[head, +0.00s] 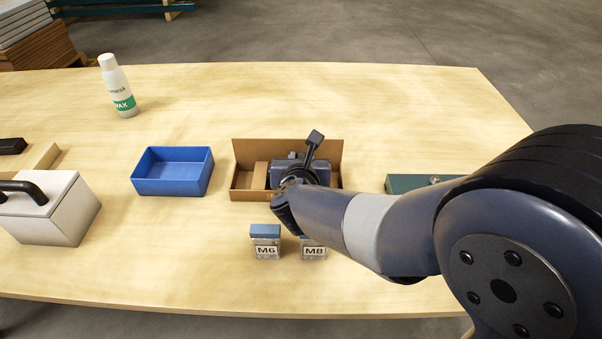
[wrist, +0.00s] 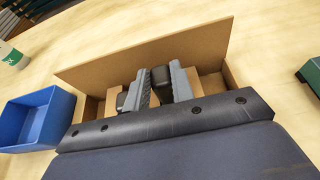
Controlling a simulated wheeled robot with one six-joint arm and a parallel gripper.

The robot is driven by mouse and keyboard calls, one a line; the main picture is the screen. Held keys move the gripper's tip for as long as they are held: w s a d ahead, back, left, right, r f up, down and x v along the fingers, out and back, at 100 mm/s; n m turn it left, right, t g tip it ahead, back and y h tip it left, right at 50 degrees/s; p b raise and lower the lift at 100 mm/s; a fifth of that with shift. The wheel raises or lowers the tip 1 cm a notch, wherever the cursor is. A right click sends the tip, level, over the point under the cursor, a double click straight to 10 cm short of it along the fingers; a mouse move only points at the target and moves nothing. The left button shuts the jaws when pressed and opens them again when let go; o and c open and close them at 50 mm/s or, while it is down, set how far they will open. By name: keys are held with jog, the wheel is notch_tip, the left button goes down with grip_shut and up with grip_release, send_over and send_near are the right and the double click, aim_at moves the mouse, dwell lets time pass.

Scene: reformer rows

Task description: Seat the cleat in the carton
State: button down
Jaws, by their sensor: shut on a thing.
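The open brown carton (head: 242,152) stands on the table, and its raised back wall shows in the wrist view (wrist: 190,48). My gripper (wrist: 160,86) is over the carton with its two grey fingers reaching down into it. The fingers are shut on the cleat (wrist: 161,76), a black piece of which shows between them. Another black part shows just left of the left finger. In the head view my gripper and arm hide the cleat. Whether the cleat touches the carton floor cannot be seen.
A blue bin (head: 172,190) stands left of the carton and a green case (head: 405,183) right of it. A wax bottle (head: 119,88) and a white lidded box (head: 50,215) are further left.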

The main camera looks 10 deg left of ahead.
jog(key=shift+f+b, duration=0.3)
jog(key=shift+f, duration=1.2)
jog(key=shift+f, duration=0.15)
jog(key=c, duration=1.2)
grip_release()
jog(key=shift+r, duration=0.25)
jog(key=p+v, duration=0.2)
jog(key=v, duration=1)
